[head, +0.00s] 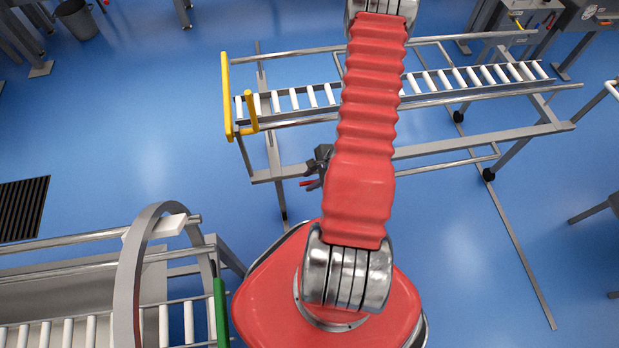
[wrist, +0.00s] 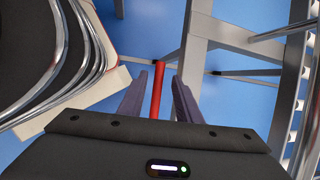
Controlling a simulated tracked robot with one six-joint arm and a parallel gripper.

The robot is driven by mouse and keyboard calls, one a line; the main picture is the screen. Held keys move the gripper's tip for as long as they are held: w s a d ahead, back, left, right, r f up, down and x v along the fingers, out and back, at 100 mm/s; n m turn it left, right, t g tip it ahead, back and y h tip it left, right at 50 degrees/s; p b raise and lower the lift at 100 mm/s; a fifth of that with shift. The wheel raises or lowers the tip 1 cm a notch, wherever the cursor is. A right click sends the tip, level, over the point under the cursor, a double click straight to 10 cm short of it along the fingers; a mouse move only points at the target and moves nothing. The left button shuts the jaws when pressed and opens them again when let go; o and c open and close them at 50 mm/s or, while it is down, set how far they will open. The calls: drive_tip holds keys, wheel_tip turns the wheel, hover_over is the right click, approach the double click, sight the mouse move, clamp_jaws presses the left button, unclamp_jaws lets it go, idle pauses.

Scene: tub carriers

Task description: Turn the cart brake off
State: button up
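The cart (head: 440,151) is a grey metal frame with white rollers, a yellow end bar and dark casters, beyond my red arm in the head view. A small red brake lever (head: 309,183) shows at its lower frame, left of my arm. In the wrist view the red lever (wrist: 157,92) runs between the two fingers of my gripper (wrist: 159,80). The fingers are open, with a gap visible on each side of the lever.
A roller conveyor (head: 75,255) with a grey hoop and a green strip stands at the front left. The yellow end bar (head: 228,98) is on the cart's left side. A bin (head: 76,19) stands far left. Blue floor is clear left of the cart.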

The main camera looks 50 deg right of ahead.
drive_tip(key=c, duration=0.8)
drive_tip(key=shift+w+d+r, duration=0.1)
drive_tip(key=shift+w, duration=0.05)
